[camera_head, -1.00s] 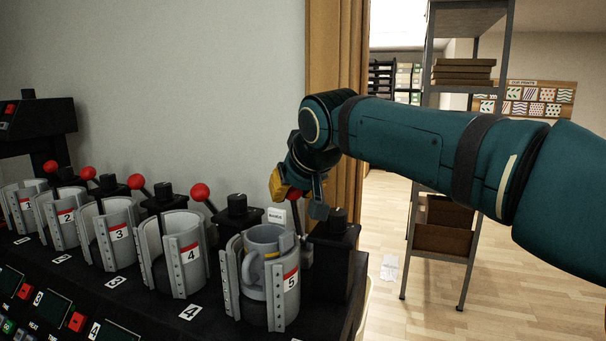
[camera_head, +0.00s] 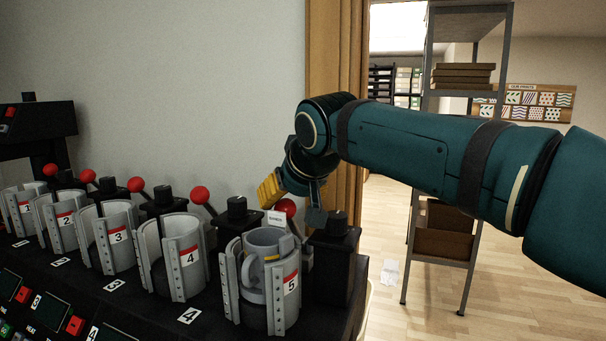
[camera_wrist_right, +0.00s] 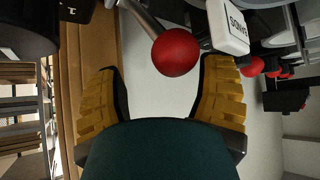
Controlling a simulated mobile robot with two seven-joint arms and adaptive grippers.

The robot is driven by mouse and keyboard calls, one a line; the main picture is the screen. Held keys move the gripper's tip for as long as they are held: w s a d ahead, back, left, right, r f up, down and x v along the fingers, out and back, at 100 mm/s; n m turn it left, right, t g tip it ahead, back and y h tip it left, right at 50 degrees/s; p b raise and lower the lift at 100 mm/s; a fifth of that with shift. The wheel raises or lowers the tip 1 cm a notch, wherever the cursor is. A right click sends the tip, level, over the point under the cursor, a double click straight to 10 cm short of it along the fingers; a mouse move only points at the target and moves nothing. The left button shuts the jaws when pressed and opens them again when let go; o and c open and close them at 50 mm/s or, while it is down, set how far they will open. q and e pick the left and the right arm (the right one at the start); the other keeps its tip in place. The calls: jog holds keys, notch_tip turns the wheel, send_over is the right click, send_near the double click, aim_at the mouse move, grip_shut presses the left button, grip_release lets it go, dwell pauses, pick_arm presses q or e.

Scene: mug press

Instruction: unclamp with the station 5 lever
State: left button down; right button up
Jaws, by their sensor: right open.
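The station 5 lever has a red ball knob (camera_head: 287,207) behind the station 5 clamp (camera_head: 228,285). My right gripper (camera_head: 292,203) is open just above and around the knob, its yellow finger to the left and its dark finger to the right. In the right wrist view the knob (camera_wrist_right: 175,52) lies between the spread yellow fingers of the gripper (camera_wrist_right: 160,75), just past their tips and closer to the right one. The lever's metal rod runs up and left from it. A grey mug (camera_head: 262,245) stands inside the clamp. My left gripper is not in view.
A white label block (camera_head: 276,218) stands right beside the knob; it also shows close to the right finger in the wrist view (camera_wrist_right: 228,25). A black post (camera_head: 333,265) stands to the right. The station 4 clamp (camera_head: 180,255) and lever knob (camera_head: 200,195) are on the left.

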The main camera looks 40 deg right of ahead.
jog(key=shift+s+a+r+p, duration=0.1)
jog(key=shift+s+r+p, duration=0.15)
jog(key=shift+r+p, duration=0.65)
jog(key=shift+s+a+r+p, duration=0.15)
jog(key=shift+r+p, duration=0.45)
jog(key=shift+r, duration=0.6)
jog(key=shift+s+d+r+p, duration=0.1)
jog(key=shift+s+r+p, duration=0.2)
jog(key=shift+r+p, duration=0.6)
jog(key=shift+r, duration=0.1)
jog(key=shift+a, duration=0.1)
jog(key=p+v, duration=0.1)
jog(key=v, duration=0.5)
jog(key=shift+p, duration=0.4)
